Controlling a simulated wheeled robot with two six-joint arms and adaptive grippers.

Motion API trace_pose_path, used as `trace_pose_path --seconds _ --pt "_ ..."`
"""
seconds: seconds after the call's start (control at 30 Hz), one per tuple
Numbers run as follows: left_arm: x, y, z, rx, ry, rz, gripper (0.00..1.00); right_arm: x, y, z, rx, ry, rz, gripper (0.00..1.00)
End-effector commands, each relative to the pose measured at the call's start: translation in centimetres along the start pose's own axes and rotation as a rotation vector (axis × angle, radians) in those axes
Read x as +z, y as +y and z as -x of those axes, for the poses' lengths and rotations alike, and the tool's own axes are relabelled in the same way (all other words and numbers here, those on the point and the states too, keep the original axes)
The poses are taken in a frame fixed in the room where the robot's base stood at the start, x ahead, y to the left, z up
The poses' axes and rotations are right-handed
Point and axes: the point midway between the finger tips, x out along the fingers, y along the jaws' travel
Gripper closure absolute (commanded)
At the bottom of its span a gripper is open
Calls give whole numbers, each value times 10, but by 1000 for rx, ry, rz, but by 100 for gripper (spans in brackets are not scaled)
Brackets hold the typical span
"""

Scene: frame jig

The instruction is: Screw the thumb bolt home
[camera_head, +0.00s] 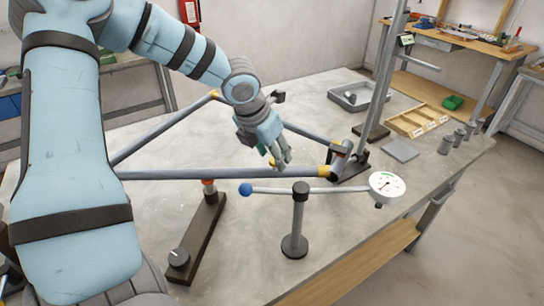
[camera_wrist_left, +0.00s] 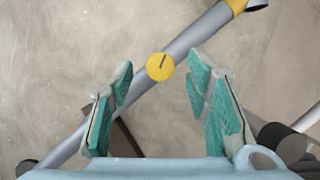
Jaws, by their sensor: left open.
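The thumb bolt (camera_wrist_left: 160,66) shows in the left wrist view as a round yellow head with a dark slot, in line with a grey frame tube (camera_wrist_left: 190,42). In the head view a small yellow bit, likely the bolt (camera_head: 272,162), shows beside my left fingers, just above the front tube (camera_head: 220,173). My left gripper (camera_head: 280,158) is open above it. In the left wrist view the teal fingers (camera_wrist_left: 162,90) stand apart on either side of the bolt, touching nothing that I can see. The bolt's shank is hidden. My right gripper is out of view.
A dial gauge (camera_head: 387,186) on an arm with a blue ball (camera_head: 245,189) stands on a post (camera_head: 297,220) in front. A dark bar with a knob (camera_head: 179,258) lies left of it. A tall upright (camera_head: 382,80) rises right of the frame. Trays (camera_head: 417,120) sit at the right.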

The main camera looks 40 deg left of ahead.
Motion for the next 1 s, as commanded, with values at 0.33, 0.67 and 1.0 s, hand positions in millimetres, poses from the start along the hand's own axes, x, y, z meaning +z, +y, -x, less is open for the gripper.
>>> trace_pose_path --seconds 0.33,0.67,1.0 --pt "0 0 -10 0 0 -1 56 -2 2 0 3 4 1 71" --pt "0 0 -9 0 0 -1 100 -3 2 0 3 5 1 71" --pt "0 0 -8 -17 0 -40 100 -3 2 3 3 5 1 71"
